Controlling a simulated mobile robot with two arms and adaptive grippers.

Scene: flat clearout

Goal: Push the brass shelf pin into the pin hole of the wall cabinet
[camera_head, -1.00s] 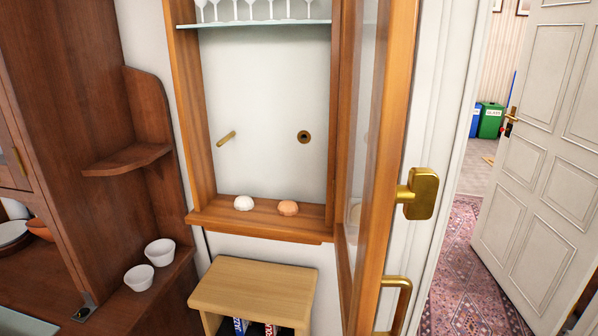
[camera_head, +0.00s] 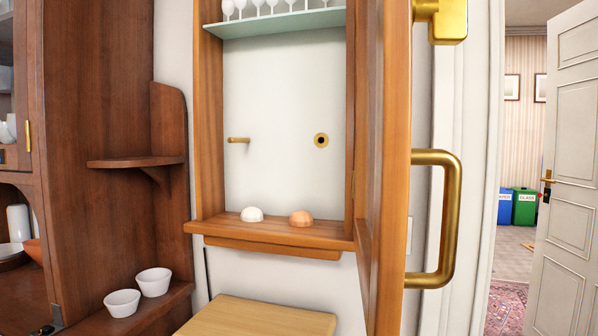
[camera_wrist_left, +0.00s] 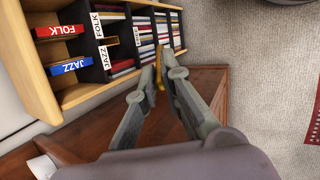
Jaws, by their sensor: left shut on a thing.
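The wall cabinet (camera_head: 209,130) stands open in the head view, its glazed door swung out to the right. Low on its pale back, a brass pin (camera_head: 239,140) sticks out at the left. At the same height to the right is a dark pin hole (camera_head: 321,140) with a brass ring, empty. In the left wrist view my left gripper (camera_wrist_left: 161,72) is shut on a small brass-coloured piece, apparently the brass shelf pin (camera_wrist_left: 159,76), mostly hidden by the fingers. My right gripper is in neither view.
A white dome (camera_head: 252,214) and an orange dome (camera_head: 301,218) sit on the cabinet's bottom board. Glasses stand on the shelf (camera_head: 280,22) above. The door's brass handle (camera_head: 447,218) juts out at right. A record shelf (camera_wrist_left: 72,62) shows in the wrist view.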

